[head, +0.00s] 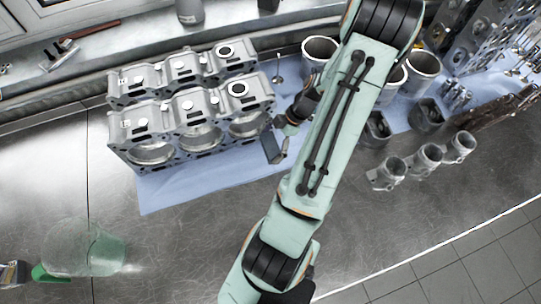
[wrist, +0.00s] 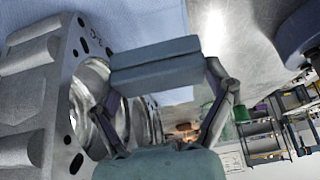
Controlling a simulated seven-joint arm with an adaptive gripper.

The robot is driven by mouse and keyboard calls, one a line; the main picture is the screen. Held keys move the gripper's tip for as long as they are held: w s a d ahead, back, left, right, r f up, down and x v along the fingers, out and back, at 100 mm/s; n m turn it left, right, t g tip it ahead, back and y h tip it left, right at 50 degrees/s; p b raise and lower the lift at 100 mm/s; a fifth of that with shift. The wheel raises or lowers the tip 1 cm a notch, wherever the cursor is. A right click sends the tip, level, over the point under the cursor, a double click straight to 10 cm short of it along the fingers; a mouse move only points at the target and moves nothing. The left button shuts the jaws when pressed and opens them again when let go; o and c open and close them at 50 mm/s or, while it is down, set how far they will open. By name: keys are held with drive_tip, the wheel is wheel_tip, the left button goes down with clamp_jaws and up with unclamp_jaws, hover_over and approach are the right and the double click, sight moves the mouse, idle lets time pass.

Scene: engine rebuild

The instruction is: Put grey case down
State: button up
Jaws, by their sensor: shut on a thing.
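The grey case (wrist: 155,66) is a blue-grey box with a seam along its length. In the wrist view it lies between the two fingers of my gripper (wrist: 160,85), which is shut on it. In the head view the case (head: 272,148) shows small and dark beside the right end of the engine block, with my gripper (head: 284,140) partly hidden by my arm. I cannot tell whether the case touches the blue cloth.
The silver engine block (head: 190,105) stands close left on a blue cloth (head: 185,190). A green transparent container (head: 85,248) lies front left. The metal bench is bare in front.

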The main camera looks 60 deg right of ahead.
sight(265, 162)
drive_tip(key=shift+f, duration=2.75)
drive_tip(key=shift+f, duration=0.1)
drive_tip(key=o, duration=1.1)
drive_tip(key=shift+c, duration=0.2)
drive_tip(key=v, duration=1.2)
